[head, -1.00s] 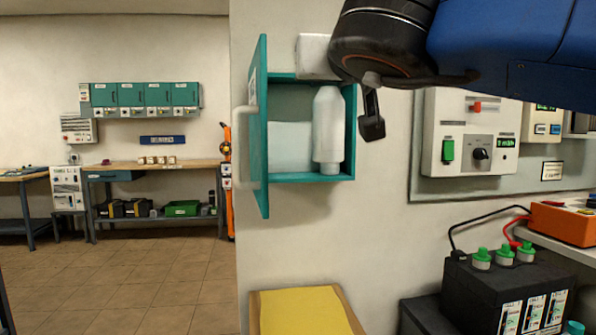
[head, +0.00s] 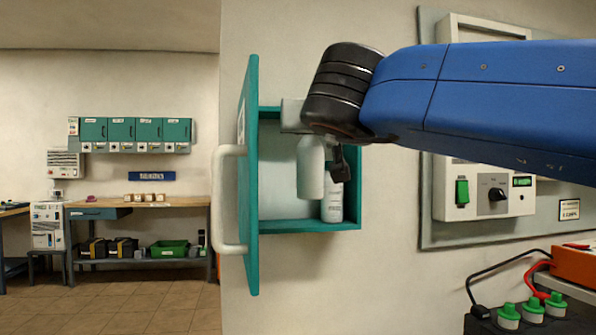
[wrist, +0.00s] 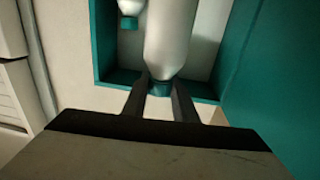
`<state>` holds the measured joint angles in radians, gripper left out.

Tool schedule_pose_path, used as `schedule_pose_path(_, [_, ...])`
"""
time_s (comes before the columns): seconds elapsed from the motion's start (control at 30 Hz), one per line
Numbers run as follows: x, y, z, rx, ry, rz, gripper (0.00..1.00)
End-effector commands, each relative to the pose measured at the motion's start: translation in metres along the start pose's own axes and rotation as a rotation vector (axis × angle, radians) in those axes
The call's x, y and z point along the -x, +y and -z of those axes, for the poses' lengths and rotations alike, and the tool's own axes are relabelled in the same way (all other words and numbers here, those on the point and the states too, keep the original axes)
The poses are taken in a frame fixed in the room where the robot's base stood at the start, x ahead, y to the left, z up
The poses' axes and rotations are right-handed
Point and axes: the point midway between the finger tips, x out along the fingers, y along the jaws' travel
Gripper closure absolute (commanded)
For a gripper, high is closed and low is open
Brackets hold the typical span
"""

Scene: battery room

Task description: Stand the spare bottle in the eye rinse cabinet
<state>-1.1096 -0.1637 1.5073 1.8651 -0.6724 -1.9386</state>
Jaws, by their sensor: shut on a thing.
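The eye rinse cabinet (head: 356,190) is a teal wall box, and its teal door (head: 250,185) stands open at the left. My gripper (wrist: 160,95) is shut on the cap end of a white bottle (head: 311,168). The held bottle hangs roughly upright across the cabinet opening, its lower end above the cabinet floor. I cannot tell how far inside it is. A second white bottle (head: 332,205) stands at the cabinet's right side, partly hidden by my gripper. The wrist view shows the held bottle's body (wrist: 172,35) and the other bottle's teal cap (wrist: 130,22) to its left.
The door's pale handle (head: 225,200) sticks out at the left. A wall panel (head: 480,190) with switches is to the right, above a dark battery (head: 530,325) with green caps. The left part of the cabinet floor looks clear.

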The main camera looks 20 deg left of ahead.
Motion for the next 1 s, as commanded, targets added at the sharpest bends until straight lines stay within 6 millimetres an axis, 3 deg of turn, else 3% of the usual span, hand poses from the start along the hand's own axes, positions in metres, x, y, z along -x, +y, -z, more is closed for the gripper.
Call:
schedule_pose_path(0.3, [-0.069, -0.004, -0.001, 0.0, 0.0, -0.003, 1.0])
schedule_pose_path(0.5, [-0.096, -0.007, 0.0, 0.001, 0.0, -0.001, 1.0])
schedule_pose_path(0.8, [-0.125, -0.01, 0.0, 0.001, 0.001, 0.0, 1.0])
schedule_pose_path(1.0, [-0.123, -0.009, -0.019, 0.001, 0.0, 0.0, 1.0])
